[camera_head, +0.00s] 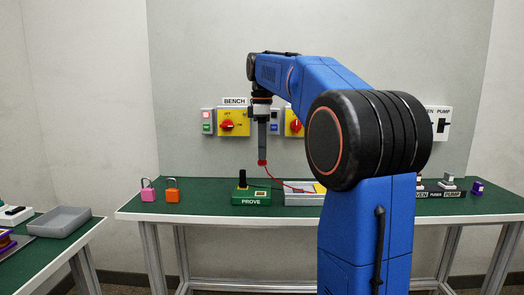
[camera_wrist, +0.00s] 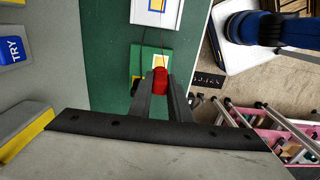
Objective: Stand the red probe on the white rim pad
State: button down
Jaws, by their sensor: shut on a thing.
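My gripper (camera_head: 262,156) points down above the back of the green bench, shut on the red probe (camera_head: 262,162). The red probe shows between the fingertips in the wrist view (camera_wrist: 160,79); most of its body is hidden by the fingers. The probe is in the air, apart from the box.
A pink padlock (camera_head: 147,191) and an orange padlock (camera_head: 172,191) stand on the bench (camera_head: 208,203) at the left. Wall switches, one a yellow panel (camera_head: 236,122), sit behind the gripper. A grey tray (camera_head: 60,223) lies on the left side table.

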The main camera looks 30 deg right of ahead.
jog(key=shift+w+a, duration=0.1)
jog(key=shift+a, duration=0.15)
jog(key=shift+f, duration=0.15)
send_over(261, 193)
jog(key=shift+a+f, duration=0.15)
jog(key=shift+f, duration=4.45)
jog(key=c, duration=1.6)
grip_release()
jog(key=shift+o, duration=0.2)
jog(key=shift+r, duration=0.1)
notch_tip(261, 193, up, 17)
jog(key=shift+r, duration=0.1)
